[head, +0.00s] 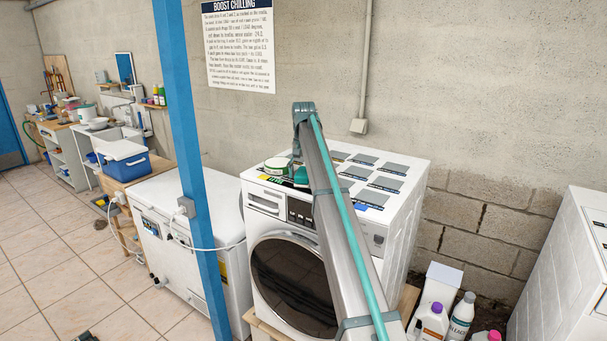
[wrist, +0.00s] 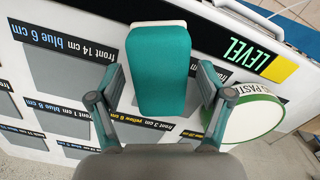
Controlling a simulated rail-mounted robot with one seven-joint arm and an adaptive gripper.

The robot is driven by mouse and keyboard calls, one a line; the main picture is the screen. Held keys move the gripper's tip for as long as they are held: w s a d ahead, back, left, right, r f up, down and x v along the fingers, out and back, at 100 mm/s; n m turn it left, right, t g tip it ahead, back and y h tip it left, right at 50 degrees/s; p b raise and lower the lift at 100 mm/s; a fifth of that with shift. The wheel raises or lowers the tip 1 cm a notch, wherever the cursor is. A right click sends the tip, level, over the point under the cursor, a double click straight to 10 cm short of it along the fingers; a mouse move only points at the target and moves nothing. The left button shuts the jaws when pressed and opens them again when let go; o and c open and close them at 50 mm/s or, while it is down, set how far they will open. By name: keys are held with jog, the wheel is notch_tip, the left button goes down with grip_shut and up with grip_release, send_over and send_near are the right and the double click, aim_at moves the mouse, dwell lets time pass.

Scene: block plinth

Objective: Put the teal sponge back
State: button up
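The teal sponge (wrist: 158,75), a rounded block with a pale layer at its far end, lies in the middle of the wrist view over the white washer top. My gripper (wrist: 159,92) is open, with one finger on each side of the sponge and a narrow gap showing on both sides. I cannot tell how far the fingers reach down beside it. Grey pads (wrist: 70,70) with printed distance labels lie around it. In the head view my arm reaches to the front left of the washer top (head: 405,195) and partly hides that area.
A round white tub with a green rim (wrist: 245,120) stands close by my right finger; it also shows in the head view (head: 277,165). A LEVEL label (wrist: 248,52) is beyond it. A blue post (head: 190,130) stands left of the washer. Bottles (head: 461,315) stand at its lower right.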

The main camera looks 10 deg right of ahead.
aim_at(303, 171)
jog(key=shift+r, duration=0.5)
jog(key=shift+w+r+b, duration=0.1)
jog(key=shift+r+b, duration=0.15)
jog(key=shift+b, duration=0.05)
notch_tip(303, 171, up, 11)
jog(key=shift+r, duration=0.2)
jog(key=shift+f, duration=0.1)
